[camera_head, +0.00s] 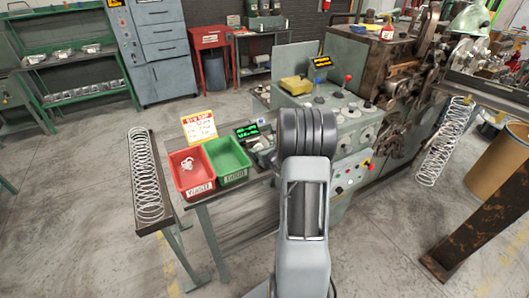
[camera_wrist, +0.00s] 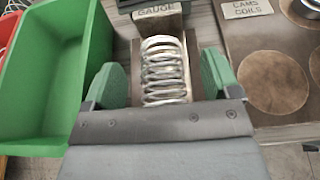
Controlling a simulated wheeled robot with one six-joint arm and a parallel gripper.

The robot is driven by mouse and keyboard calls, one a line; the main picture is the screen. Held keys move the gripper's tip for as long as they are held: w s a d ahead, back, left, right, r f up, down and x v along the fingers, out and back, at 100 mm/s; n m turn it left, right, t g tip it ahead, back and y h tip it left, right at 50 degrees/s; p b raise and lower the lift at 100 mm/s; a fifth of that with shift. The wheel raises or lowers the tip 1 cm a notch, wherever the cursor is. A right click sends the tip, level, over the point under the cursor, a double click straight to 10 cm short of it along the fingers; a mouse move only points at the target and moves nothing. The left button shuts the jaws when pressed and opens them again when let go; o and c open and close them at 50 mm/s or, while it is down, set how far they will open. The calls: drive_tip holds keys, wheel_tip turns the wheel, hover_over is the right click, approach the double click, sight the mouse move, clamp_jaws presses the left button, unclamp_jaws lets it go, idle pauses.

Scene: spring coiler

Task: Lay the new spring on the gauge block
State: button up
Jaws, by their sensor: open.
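A silvery coil spring (camera_wrist: 165,72) lies between the two green-padded fingers of my gripper (camera_wrist: 162,78) in the wrist view. My gripper is open, with a gap between the spring and each pad. The spring appears to rest on the brown gauge block (camera_wrist: 190,98), behind which a "GAUGE" label (camera_wrist: 154,10) shows. The spring's near end is close to my gripper's dark body, which hides what lies beneath. In the head view, my arm hides the gripper and the spring.
A green bin (camera_wrist: 45,75) stands close left of my gripper; it also shows in the head view (camera_head: 228,155) beside a red bin (camera_head: 190,172). A brown plate (camera_wrist: 270,45) labelled "CAMS COILS" lies to the right. A long spring rests in a chute (camera_head: 165,212) at left.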

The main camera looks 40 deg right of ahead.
drive_tip(key=b+v, duration=0.1)
drive_tip(key=v, duration=1.2)
drive_tip(key=shift+s+r, duration=0.15)
drive_tip(key=shift+s, duration=0.25)
drive_tip(key=s+a+f+n+g+y, duration=0.1)
drive_tip(key=s+a+n+g+y, duration=0.25)
drive_tip(key=a+n, duration=0.55)
drive_tip(key=s+a+f+n+g+y, duration=0.15)
drive_tip(key=a+n+g+y, duration=0.35)
drive_tip(key=n, duration=0.7)
drive_tip(key=s+a+r+n+h, duration=0.2)
drive_tip(key=a+r+n+h, duration=0.1)
drive_tip(key=n, duration=0.5)
drive_tip(key=s+a+r+n+g+h, duration=0.1)
drive_tip(key=s+a+r+n+h, duration=0.2)
drive_tip(key=a+r+n, duration=0.2)
drive_tip(key=a+n, duration=0.3)
drive_tip(key=shift+r+n, duration=0.15)
drive_tip(key=shift+n, duration=0.25)
